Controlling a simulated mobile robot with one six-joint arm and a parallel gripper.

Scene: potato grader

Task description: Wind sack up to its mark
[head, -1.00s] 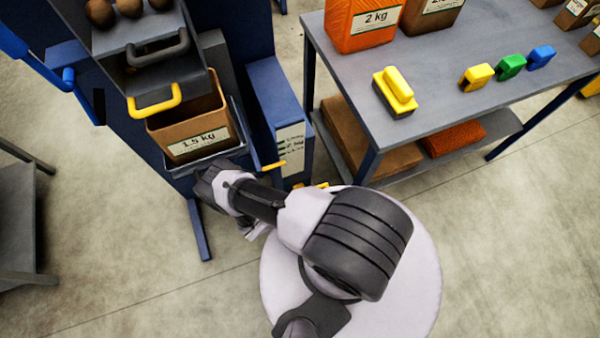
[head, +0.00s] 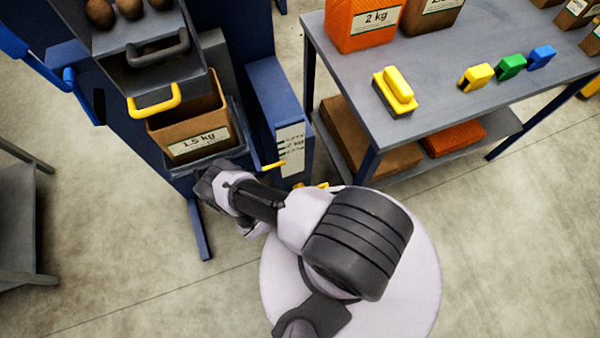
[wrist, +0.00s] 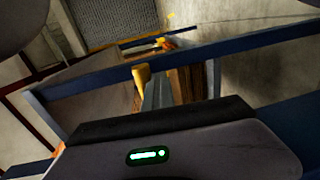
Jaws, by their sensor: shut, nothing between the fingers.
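The brown sack marked 1.5 kg (head: 205,118) stands open and upright on a dark carrier under the grader's outlet, in the head view. A white scale plate (head: 293,158) with dark marks is on the blue post to its right. A small yellow pointer (head: 273,166) reaches across towards the plate's lower part. My gripper's wrist is in front of the sack's carrier, and its fingers are hidden there. In the wrist view my gripper (wrist: 160,88) is shut and empty. A yellow grip (wrist: 141,76) is just left of the fingers; I cannot tell whether they touch.
A grey table (head: 440,105) at right carries filled sacks and several coloured blocks, including a yellow one (head: 397,90). The outlet's yellow handle (head: 155,103) overhangs the sack. A blue foot (head: 200,230) stands on the floor. Open floor lies at lower left and right.

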